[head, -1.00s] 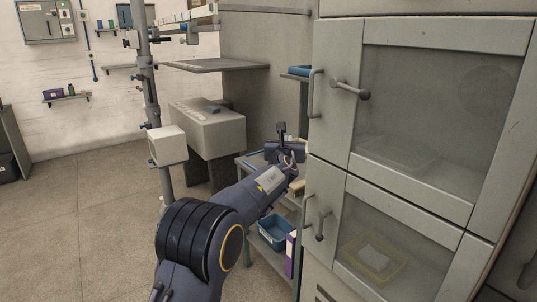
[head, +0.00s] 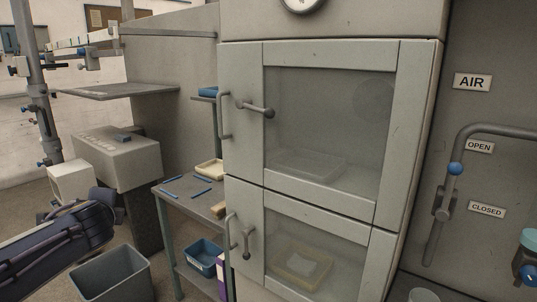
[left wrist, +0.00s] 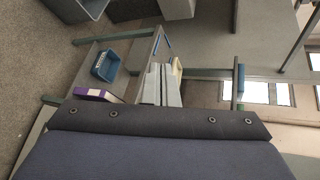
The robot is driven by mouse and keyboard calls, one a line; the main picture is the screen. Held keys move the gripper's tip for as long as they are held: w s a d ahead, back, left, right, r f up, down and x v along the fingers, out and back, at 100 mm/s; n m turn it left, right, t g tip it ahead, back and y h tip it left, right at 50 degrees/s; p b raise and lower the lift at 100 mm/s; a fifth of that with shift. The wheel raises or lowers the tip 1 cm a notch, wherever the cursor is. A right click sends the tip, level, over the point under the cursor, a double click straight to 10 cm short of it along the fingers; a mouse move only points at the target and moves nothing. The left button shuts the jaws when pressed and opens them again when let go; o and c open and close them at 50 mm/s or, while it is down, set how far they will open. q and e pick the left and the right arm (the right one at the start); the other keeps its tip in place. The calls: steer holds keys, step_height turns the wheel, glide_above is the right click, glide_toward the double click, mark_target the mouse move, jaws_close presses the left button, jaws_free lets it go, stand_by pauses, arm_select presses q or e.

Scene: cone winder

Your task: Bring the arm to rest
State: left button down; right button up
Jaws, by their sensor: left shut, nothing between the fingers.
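My left arm (head: 60,240) reaches in from the lower left of the head view, low in front of the bench machine; its gripper is not clearly seen there. In the left wrist view my left gripper (left wrist: 161,70) shows as two pale fingers side by side beyond the dark wrist body. It is shut and empty. Behind it, the side table (left wrist: 115,37) shows some way off. My right gripper is in neither view.
A grey cabinet (head: 410,130) with two glazed doors fills the middle of the head view. Left of it stands the side table (head: 180,205) with a pale tray (head: 209,169) and a blue bin (head: 203,257) below. An open grey bin (head: 108,275) stands on the floor near my arm.

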arm_select(q)
steer(key=s+d+f+n+g+h+p, duration=0.25)
steer(key=s+n, duration=0.25)
steer(key=s, duration=0.4)
steer(key=s+d+f+n+g+h+p, duration=0.1)
steer(key=s+d+f+n+g+h, duration=0.15)
steer(key=s+n, duration=0.45)
steer(key=s+d+f+n+h+p, duration=0.1)
steer(key=s+d+f+n+h, duration=0.1)
steer(key=s+d, duration=0.4)
steer(key=s+d+f+n+g+h, duration=0.1)
steer(key=s+d+f+n+h, duration=0.2)
steer(key=s+d, duration=0.4)
steer(key=s, duration=0.3)
steer(key=shift+s+n+g+p, duration=0.3)
steer(key=shift+n+p, duration=0.1)
